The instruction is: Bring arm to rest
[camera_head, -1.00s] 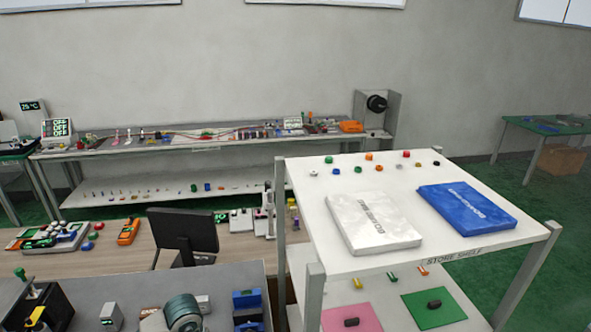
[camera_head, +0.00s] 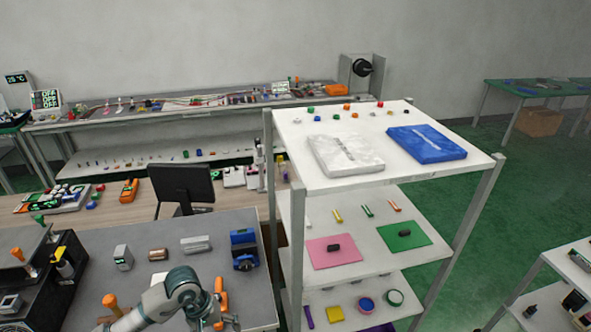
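My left arm (camera_head: 170,296) shows at the bottom of the head view, a grey and teal link bent over the grey worktop. Its dark end, apparently the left gripper (camera_head: 223,319), is at the bottom edge, close to an orange upright lever handle (camera_head: 219,290). I cannot tell whether it touches the handle, and its fingers are too small and cut off to read. Another orange handle (camera_head: 109,301) stands left of the arm, and one more (camera_head: 17,255) is on the black fixture at the far left. My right gripper is not in view.
The grey worktop (camera_head: 225,223) holds a blue device (camera_head: 243,250) and small grey and copper blocks behind the arm. A white shelf unit (camera_head: 300,125) stands directly to the right. A dark monitor (camera_head: 182,184) stands behind. Green floor (camera_head: 500,200) is open further right.

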